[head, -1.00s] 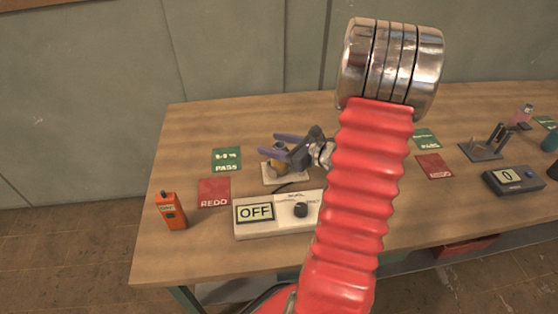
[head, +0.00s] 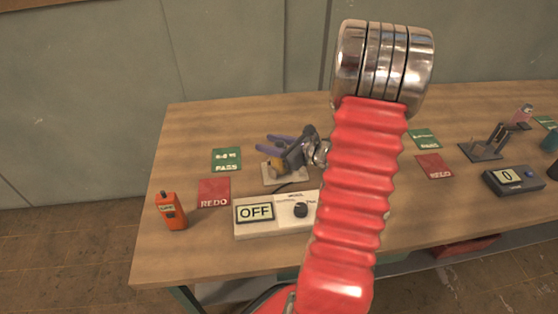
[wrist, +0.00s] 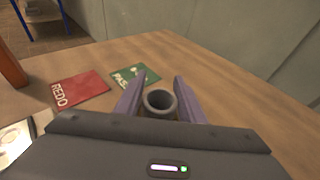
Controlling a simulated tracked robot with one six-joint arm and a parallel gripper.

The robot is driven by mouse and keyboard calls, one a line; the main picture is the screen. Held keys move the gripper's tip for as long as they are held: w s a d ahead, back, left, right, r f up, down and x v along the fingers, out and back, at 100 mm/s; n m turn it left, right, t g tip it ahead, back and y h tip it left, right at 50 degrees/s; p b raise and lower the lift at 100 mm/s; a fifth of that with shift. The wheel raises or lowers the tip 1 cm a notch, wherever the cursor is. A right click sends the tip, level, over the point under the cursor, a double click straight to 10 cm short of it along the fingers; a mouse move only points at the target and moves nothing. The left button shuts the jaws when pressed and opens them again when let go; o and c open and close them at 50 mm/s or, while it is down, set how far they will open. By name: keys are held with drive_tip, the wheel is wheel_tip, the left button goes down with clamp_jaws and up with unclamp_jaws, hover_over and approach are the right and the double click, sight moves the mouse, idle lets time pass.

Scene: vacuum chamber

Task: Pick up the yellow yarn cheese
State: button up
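The yellow yarn cheese (head: 277,164) stands on a pale square pad (head: 270,178) at the left part of the table, partly hidden by my gripper in the head view. In the wrist view a grey tube end (wrist: 160,101) shows between the fingers; no yellow yarn is visible there. My gripper (head: 272,144) has purple fingers, which point left over the pad. They are spread on either side of the tube, and the gripper looks open. It also shows in the wrist view (wrist: 159,78). Whether the fingers touch the cheese is not clear.
A green PASS card (head: 227,159) and a red REDO card (head: 214,192) lie left of the pad. A white box reading OFF (head: 268,220) stands in front. An orange device (head: 171,211) is near the left edge. A dark meter (head: 512,180) and stand (head: 484,150) are at right.

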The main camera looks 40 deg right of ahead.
clamp_jaws()
idle(0.4)
wheel_tip(320, 180, up, 10)
idle(0.7)
idle(0.4)
